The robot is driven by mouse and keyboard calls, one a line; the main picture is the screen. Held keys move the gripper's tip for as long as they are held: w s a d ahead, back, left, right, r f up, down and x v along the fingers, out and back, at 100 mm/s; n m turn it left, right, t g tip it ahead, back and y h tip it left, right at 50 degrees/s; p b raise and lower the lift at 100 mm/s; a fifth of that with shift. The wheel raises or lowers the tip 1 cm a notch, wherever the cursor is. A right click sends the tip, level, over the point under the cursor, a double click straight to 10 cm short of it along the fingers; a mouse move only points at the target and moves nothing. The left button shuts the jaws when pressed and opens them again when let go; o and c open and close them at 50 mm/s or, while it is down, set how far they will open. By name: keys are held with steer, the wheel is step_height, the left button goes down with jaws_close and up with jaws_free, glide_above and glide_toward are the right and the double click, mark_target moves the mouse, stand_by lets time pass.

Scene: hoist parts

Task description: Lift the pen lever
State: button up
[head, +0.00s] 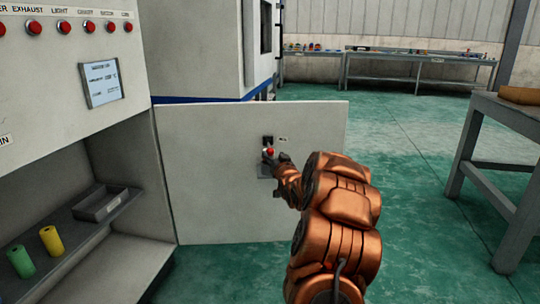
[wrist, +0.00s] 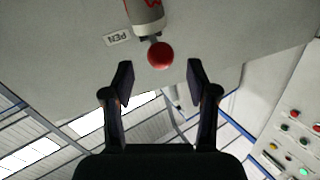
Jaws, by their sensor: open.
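The pen lever has a round red knob (head: 270,151) and sits on a pale upright panel (head: 215,190) in the head view. In the wrist view the red knob (wrist: 160,56) hangs at the end of a light shaft (wrist: 147,12), beside a small label reading PEN (wrist: 117,38). My gripper (head: 275,160) is at the lever in the head view and hides part of its mount. In the wrist view my gripper (wrist: 158,76) is open, with one finger on each side of the knob's line. The knob is at the mouth of the fingers, with gaps on both sides.
A control cabinet (head: 60,90) with red buttons and a small screen stands at the left. A table (head: 500,125) stands at the right; green floor lies between.

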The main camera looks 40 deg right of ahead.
mark_target(272, 153)
steer(key=shift+b+x, duration=0.6)
steer(key=shift+x, duration=1.95)
steer(key=shift+c, duration=0.4)
jaws_close()
